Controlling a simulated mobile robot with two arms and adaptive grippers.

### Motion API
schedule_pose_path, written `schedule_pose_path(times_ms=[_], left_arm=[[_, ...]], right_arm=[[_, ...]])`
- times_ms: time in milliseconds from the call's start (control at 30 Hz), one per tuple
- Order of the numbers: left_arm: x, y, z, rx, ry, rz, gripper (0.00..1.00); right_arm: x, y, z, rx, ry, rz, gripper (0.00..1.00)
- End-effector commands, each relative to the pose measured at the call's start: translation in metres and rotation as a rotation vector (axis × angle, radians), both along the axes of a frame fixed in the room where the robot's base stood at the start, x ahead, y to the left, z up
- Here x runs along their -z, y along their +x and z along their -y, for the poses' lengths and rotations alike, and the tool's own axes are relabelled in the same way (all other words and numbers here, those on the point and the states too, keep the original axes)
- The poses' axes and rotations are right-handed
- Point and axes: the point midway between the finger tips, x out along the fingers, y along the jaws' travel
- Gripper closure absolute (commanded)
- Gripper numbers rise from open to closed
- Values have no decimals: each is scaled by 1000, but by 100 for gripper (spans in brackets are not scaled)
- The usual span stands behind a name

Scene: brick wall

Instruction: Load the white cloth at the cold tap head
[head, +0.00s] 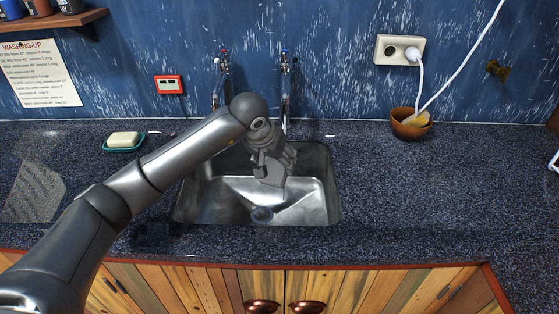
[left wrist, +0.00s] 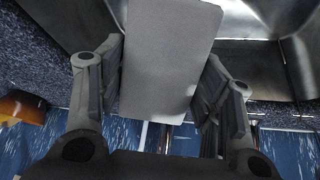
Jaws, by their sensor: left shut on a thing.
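My left gripper (head: 273,165) hangs over the sink, pointing down into it. It also shows in the left wrist view (left wrist: 160,95), where its two fingers are shut on the white cloth (left wrist: 168,60), a flat pale grey-white piece that extends past the fingertips. In the head view the cloth is mostly hidden by the gripper. Two metal taps stand on the wall behind the sink: a left tap (head: 223,68) and a right tap (head: 285,68). My right gripper is not in view.
The steel sink (head: 325,205) is set in a dark speckled counter (head: 430,190). A soap dish (head: 108,147) with soap and a grey mat (head: 38,192) lie left. A brown bowl (head: 400,130) stands right, below a socket (head: 386,50) with a white cable.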

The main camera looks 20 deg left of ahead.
Motion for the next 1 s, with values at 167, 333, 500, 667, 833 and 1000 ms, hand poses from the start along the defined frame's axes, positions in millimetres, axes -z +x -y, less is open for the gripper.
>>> schedule_pose_path(times_ms=[167,333,500,667,833,1000], left_arm=[[1,-15,-3,0,2,-1,75],[1,-29,-5,0,2,-2,75],[1,-42,-7,0,2,-1,75],[1,-54,-9,0,1,0,75],[1,-62,-9,0,0,-2,75],[1,-62,-9,0,1,-2,75]], right_arm=[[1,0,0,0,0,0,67],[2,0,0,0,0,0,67],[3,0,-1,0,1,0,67],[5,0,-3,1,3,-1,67],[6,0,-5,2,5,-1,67],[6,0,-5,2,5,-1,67]])
